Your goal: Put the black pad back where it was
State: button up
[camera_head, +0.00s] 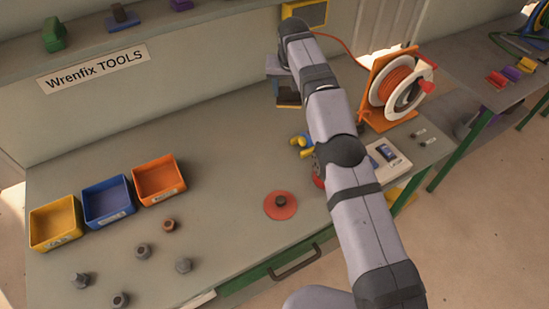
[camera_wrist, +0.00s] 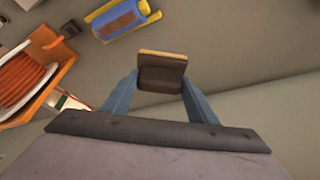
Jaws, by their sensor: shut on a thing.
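My gripper (camera_wrist: 160,88) is shut on the black pad (camera_wrist: 161,73), a dark block with a tan edge, held between two blue-grey fingers in the wrist view. In the head view my gripper (camera_head: 288,92) is over the back of the bench, near the wall, with the pad (camera_head: 289,99) partly hidden at its fingertips. I cannot tell whether the pad touches any surface. A blue and yellow item (camera_head: 301,146) lies on the bench nearer the front, partly behind my arm. It also shows at the top of the wrist view (camera_wrist: 120,18).
An orange cable reel (camera_head: 396,85) stands to the right. Yellow, blue and orange bins (camera_head: 108,200) sit at the left, with several bolts (camera_head: 143,251) in front. A red disc with a dark knob (camera_head: 281,207) lies mid-bench. The back left of the bench is clear.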

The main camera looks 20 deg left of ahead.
jog(key=shift+s+a+f+b, duration=0.1)
jog(key=shift+s+a+b, duration=0.3)
jog(key=shift+s+a, duration=0.4)
jog(key=shift+s+a+f+n+y+p, duration=0.25)
jog(key=shift+s+f, duration=0.9)
jog(key=shift+f, duration=1.3)
jog(key=shift+s+d+f+n+p, duration=0.15)
jog(key=shift+s+f+n, duration=0.25)
jog(key=shift+s+f, duration=1.45)
jog(key=shift+s+a+f+n+y+p, duration=0.2)
jog(key=shift+s+f+n+p, duration=0.2)
jog(key=shift+f, duration=3.15)
jog(key=shift+f, duration=0.2)
jog(key=o, duration=0.9)
